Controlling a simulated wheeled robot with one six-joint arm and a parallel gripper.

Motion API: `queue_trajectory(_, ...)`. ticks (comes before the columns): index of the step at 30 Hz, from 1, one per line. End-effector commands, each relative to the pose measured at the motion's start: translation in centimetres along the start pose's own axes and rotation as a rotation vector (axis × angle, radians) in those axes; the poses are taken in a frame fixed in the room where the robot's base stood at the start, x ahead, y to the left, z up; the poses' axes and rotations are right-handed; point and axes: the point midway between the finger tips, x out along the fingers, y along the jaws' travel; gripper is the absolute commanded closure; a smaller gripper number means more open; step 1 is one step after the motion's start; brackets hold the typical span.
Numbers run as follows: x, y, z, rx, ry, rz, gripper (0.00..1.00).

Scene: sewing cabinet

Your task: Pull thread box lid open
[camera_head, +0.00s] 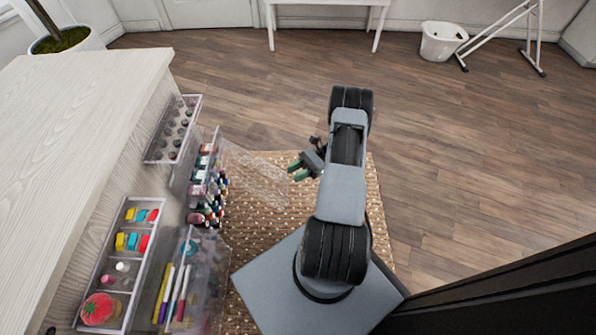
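The thread box (207,190) is a clear container mounted on the side of the white cabinet, holding several coloured thread spools. A clear, patterned panel that looks like its lid (252,172) stretches out to the right from the box, swung outward over the woven rug. My gripper (294,171) has green-tipped fingers pointing left, just right of the lid's outer edge. The fingertips show a small gap with nothing visible between them. I cannot tell whether they touch the lid.
The cabinet (70,110) fills the left side. A grey rack of bobbins (150,157), a tray with a tomato pincushion (98,309) and a clear marker bin (205,315) hang beside the thread box. The wooden floor (450,150) at right is clear.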

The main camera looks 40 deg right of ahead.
Motion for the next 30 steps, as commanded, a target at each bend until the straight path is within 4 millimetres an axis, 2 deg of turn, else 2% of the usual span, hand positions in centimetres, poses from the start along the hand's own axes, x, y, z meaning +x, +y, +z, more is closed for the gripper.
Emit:
queue_trajectory(1, 0.2, 0.6, 0.6, 0.002, 0.0, 0.0, 0.67)
queue_trajectory(7, 0.7, 2.0, 1.0, 0.001, 0.0, 0.001, 0.67)
queue_trajectory(19, 0.8, 2.4, 1.0, 0.0, 0.001, 0.002, 0.67)
queue_trajectory(25, 1.1, 2.0, 2.1, -0.021, 0.043, 0.041, 0.85)
queue_trajectory(28, 1.9, 1.5, 4.2, -0.066, 0.132, 0.122, 0.95)
queue_trajectory(30, 2.7, 1.1, 6.2, -0.118, 0.225, 0.207, 1.0)
